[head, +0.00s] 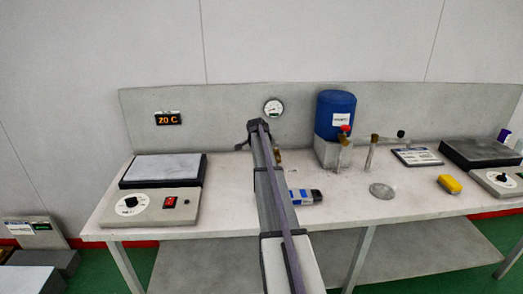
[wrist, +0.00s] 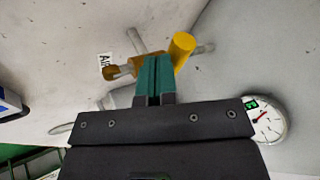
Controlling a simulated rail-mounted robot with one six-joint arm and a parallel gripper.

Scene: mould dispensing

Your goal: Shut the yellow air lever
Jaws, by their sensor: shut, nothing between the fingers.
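A white tag reading "Air" (wrist: 105,64) is at the valve's left end. My gripper (wrist: 154,60) has its teal fingers pressed together with nothing between them. The fingertips overlap the valve in the picture, just left of the lever's lower end; I cannot tell whether they touch it. In the head view my arm hides the fingers and the lever; a bit of brass (head: 277,156) shows right of the arm.
A pressure gauge (wrist: 268,121) is on the back panel. A hotplate (head: 150,203) stands at the left. A blue drum (head: 335,114) with a red-handled tap stands on a grey block.

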